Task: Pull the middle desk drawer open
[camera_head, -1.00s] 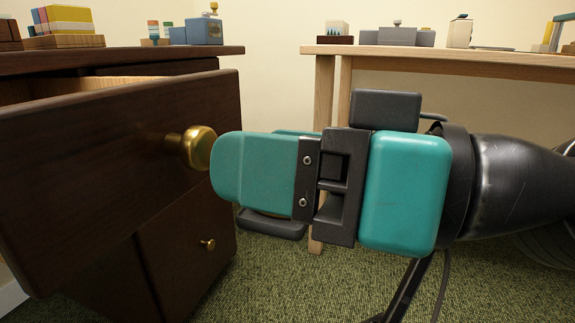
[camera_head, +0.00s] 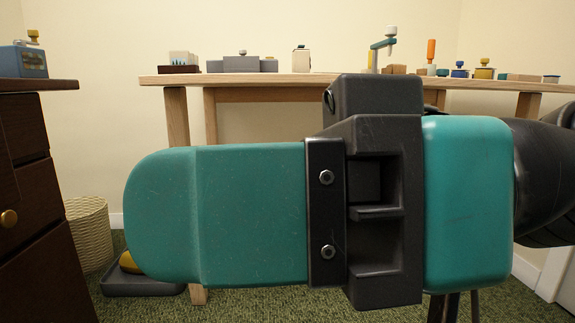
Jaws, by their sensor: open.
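The dark brown desk (camera_head: 35,260) stands at the left edge, cut off by the frame. Its drawer fronts show only in part, so I cannot tell which is the middle one or how far any stands out. The near finger hides the far one.
A light wooden table (camera_head: 290,80) along the back wall holds several small blocks and toys. A woven basket (camera_head: 88,232) and a low grey tray (camera_head: 145,287) stand on the green carpet beside the desk. A blue box (camera_head: 22,62) sits on the desk top.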

